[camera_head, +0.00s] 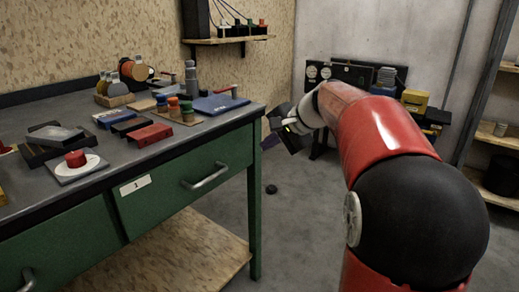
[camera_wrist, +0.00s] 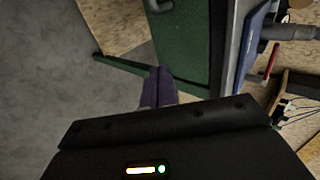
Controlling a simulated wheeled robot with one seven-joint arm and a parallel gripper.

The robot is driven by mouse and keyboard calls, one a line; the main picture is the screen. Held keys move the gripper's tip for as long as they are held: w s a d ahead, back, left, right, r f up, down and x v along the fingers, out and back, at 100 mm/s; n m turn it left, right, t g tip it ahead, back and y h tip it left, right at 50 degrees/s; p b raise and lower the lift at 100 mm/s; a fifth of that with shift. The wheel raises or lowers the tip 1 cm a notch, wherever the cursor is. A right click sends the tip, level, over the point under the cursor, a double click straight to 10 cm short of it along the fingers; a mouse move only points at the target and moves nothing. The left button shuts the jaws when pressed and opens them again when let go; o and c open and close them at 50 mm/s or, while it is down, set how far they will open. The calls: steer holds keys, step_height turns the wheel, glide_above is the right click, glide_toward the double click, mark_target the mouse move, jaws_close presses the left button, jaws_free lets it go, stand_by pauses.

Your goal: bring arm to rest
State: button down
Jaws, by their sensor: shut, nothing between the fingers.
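My red arm reaches forward from the lower right in the head view. My gripper (camera_head: 277,122) is at its far end, in the air just off the right end of the green workbench (camera_head: 206,172). In the wrist view the two purple fingers of my gripper (camera_wrist: 158,74) lie together, shut, with nothing between them. Beyond them the wrist view shows a green bench leg (camera_wrist: 130,67) and grey floor. The fingers are mostly hidden in the head view.
The bench top carries a blue case (camera_head: 218,103), a red block (camera_head: 149,135), small jars and a white plate with a red knob. A shelf rack (camera_head: 487,130) stands at the right, and boxes stand by the back wall. A small dark object (camera_head: 271,189) lies on the floor.

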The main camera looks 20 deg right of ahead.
steer(key=s+a+f+n+h, duration=0.2)
steer(key=s+f+n, duration=0.1)
steer(key=s, duration=0.7)
steer(key=s+a+f+n+g+h, duration=0.1)
steer(key=s+f+n, duration=0.3)
steer(key=s, duration=0.6)
steer(key=s+a+f+n+g+h, duration=0.1)
steer(key=s+f, duration=0.4)
steer(key=s, duration=0.5)
steer(key=a+n+h, duration=0.1)
steer(key=a+n, duration=0.1)
steer(key=shift+f+n+h, duration=0.3)
steer(key=shift+f+n, duration=0.1)
